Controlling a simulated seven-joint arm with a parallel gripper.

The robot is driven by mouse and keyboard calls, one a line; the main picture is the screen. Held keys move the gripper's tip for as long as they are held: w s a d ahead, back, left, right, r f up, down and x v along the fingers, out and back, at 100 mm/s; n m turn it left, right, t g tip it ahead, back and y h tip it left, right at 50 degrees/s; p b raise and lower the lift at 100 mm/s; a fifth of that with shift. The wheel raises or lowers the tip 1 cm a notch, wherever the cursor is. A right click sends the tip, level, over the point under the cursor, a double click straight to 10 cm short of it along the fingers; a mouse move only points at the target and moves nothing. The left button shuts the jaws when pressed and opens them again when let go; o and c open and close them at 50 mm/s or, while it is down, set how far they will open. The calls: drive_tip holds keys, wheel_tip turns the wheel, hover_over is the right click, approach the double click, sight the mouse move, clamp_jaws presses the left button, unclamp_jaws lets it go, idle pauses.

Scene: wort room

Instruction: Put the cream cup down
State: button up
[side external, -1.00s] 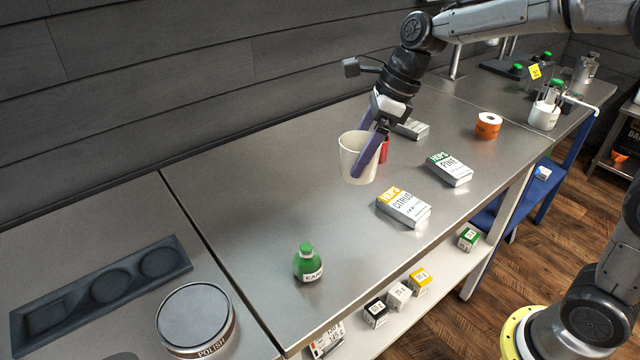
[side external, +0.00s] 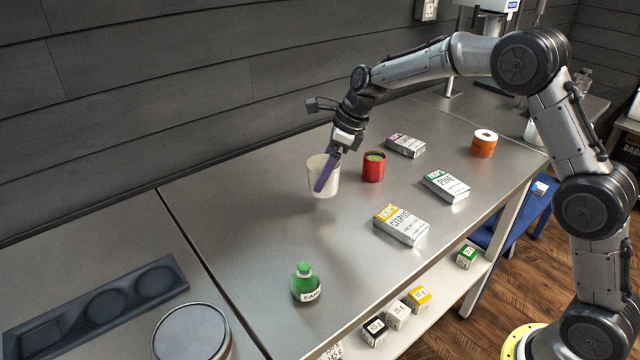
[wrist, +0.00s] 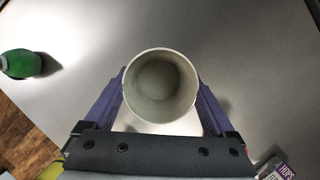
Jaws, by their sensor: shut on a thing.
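The cream cup (side external: 318,178) is upright between the purple fingers of my gripper (side external: 327,174) in the side external view. My gripper is shut on it, one finger on each side. In the wrist view, the cup (wrist: 160,84) is seen from above and looks empty, with the fingers of my gripper (wrist: 160,98) at its left and right. The cup is over the bare steel table (side external: 265,215).
A red cup (side external: 373,167) stands just right of the cream cup. A green bottle (side external: 304,283) stands near the front edge. A dark tray (side external: 95,305) is at the left. The table left of the cup is clear.

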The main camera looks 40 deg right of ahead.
drive_tip(key=shift+w+f, duration=0.35)
drive_tip(key=shift+w+a+f, duration=0.1)
drive_tip(key=shift+w+f, duration=0.05)
drive_tip(key=shift+f, duration=0.75)
drive_tip(key=shift+w+f, duration=0.1)
drive_tip(key=shift+f, duration=0.8)
drive_tip(key=shift+f, duration=0.15)
drive_tip(key=o, duration=1.2)
